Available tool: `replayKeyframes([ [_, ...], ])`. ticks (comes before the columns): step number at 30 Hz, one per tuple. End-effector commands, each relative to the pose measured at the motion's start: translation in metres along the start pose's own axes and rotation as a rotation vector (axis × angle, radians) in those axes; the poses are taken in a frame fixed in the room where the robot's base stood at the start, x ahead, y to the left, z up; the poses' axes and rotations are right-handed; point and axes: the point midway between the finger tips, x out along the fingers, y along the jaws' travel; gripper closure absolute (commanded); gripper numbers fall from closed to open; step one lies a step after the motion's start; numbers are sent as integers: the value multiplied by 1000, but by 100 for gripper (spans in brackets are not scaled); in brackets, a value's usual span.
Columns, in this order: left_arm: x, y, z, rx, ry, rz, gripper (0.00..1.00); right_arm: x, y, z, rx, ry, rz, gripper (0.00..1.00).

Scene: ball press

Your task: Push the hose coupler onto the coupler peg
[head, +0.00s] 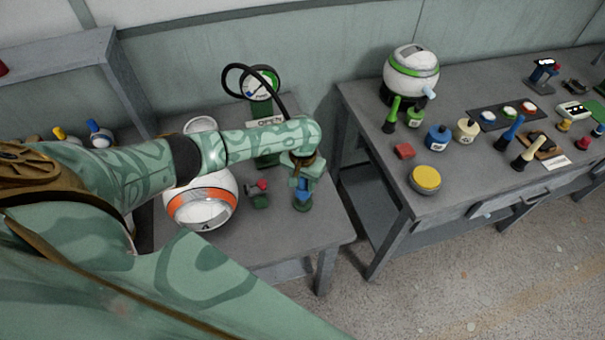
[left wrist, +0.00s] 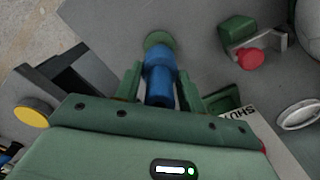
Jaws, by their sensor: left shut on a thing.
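The blue hose coupler (left wrist: 160,78) is between the fingers of my left gripper (left wrist: 159,92), which is shut on it. In the head view my left gripper (head: 303,178) points down over the small table, with the blue coupler (head: 302,194) showing below it. The green round base of the coupler peg (left wrist: 157,40) is directly at the coupler's far end; it also shows in the head view (head: 303,206). The coupler lines up with the peg and hides its shaft, so I cannot tell how far down it sits. My right gripper is not in view.
A green valve with a red knob (head: 261,188) stands just left of the peg. A white ball with an orange band (head: 203,203) is farther left. A gauge stand (head: 262,95) with a black hose is behind. The right-hand bench (head: 450,190) holds several bottles, tools and a yellow button.

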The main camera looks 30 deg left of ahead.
Motion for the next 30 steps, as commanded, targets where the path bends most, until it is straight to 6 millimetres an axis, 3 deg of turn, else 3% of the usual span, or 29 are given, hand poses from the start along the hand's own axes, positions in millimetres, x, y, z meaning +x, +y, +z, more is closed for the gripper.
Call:
replayKeyframes([
  [30, 19, 0, 0, 0, 0, 0, 87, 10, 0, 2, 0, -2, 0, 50],
])
